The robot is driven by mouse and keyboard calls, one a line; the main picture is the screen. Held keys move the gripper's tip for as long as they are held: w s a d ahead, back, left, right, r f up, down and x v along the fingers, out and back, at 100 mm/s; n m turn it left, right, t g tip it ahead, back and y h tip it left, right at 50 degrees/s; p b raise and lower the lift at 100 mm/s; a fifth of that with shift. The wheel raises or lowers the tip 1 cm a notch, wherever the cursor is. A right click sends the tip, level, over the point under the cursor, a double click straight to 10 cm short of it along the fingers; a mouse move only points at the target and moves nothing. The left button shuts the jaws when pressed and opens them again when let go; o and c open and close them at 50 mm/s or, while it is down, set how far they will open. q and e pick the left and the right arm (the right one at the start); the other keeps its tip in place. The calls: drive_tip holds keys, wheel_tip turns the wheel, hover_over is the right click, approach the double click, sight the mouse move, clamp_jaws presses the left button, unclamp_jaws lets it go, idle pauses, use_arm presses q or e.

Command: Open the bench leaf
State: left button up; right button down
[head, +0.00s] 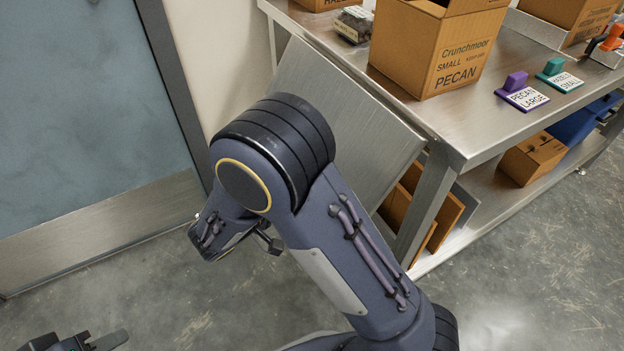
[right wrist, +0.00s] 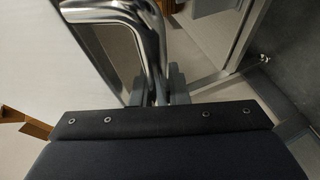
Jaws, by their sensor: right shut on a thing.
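The bench leaf (head: 345,110) is a steel panel at the left end of the steel bench (head: 455,120). It hangs at a slant, below the bench top. My right arm crosses in front and hides part of it. My right gripper (right wrist: 165,88) is shut on a bent, shiny metal tube (right wrist: 145,40), which looks like a handle. In the head view the grasp is hidden behind my arm. My left gripper (head: 82,343) is only partly in view at the bottom left, away from the bench; its jaw opening is unclear.
A pecan carton (head: 435,50), a purple stamp (head: 520,92) and a teal stamp (head: 560,75) stand on the bench. A lower shelf holds a carton (head: 533,158) and a blue bin (head: 580,122). A grey door (head: 90,110) is at left. Floor in front is clear.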

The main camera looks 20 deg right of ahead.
drive_tip(key=a+r+m+y+p, duration=0.1)
drive_tip(key=a+r+y+p, duration=0.2)
drive_tip(key=r, duration=0.5)
drive_tip(key=a+r+m+g+y+p, duration=0.1)
drive_tip(key=a+r+y+p, duration=0.3)
drive_tip(key=a+r, duration=0.3)
drive_tip(key=s+a+r+g+y+p, duration=0.1)
drive_tip(key=a+r+y+p, duration=0.3)
drive_tip(key=r, duration=0.5)
drive_tip(key=shift+a+r+m+p, duration=0.35)
drive_tip(key=shift+a+m+p, duration=0.05)
drive_tip(key=shift+p, duration=0.3)
drive_tip(key=shift+r, duration=0.1)
drive_tip(key=c, duration=1.7)
unclamp_jaws()
drive_tip(key=shift+s, duration=0.1)
